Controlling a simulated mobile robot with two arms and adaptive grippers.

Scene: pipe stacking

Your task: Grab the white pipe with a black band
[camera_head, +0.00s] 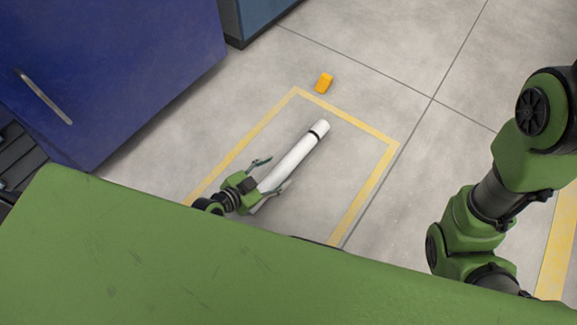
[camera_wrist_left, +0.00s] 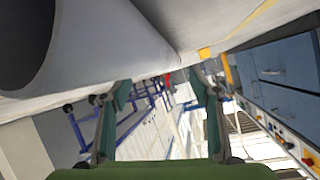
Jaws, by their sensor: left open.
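The white pipe (camera_head: 289,164) lies on the floor inside a yellow-taped rectangle, with its black band (camera_head: 313,134) near the far end. My left gripper (camera_head: 277,173) is open at the pipe's near end, and its two fingers show on either side of the pipe in the head view. In the left wrist view the pipe (camera_wrist_left: 110,42) fills the upper left, with its dark open end at the corner. There the open fingers of my left gripper (camera_wrist_left: 163,88) show below it, with background between them. I cannot tell whether they touch it. My right gripper is out of view.
A small orange block (camera_head: 324,83) lies just beyond the yellow tape (camera_head: 372,186). A blue cabinet (camera_head: 110,70) stands at the upper left. The floor right of the taped area is clear up to my right arm. Blue drawers (camera_wrist_left: 285,75) show in the left wrist view.

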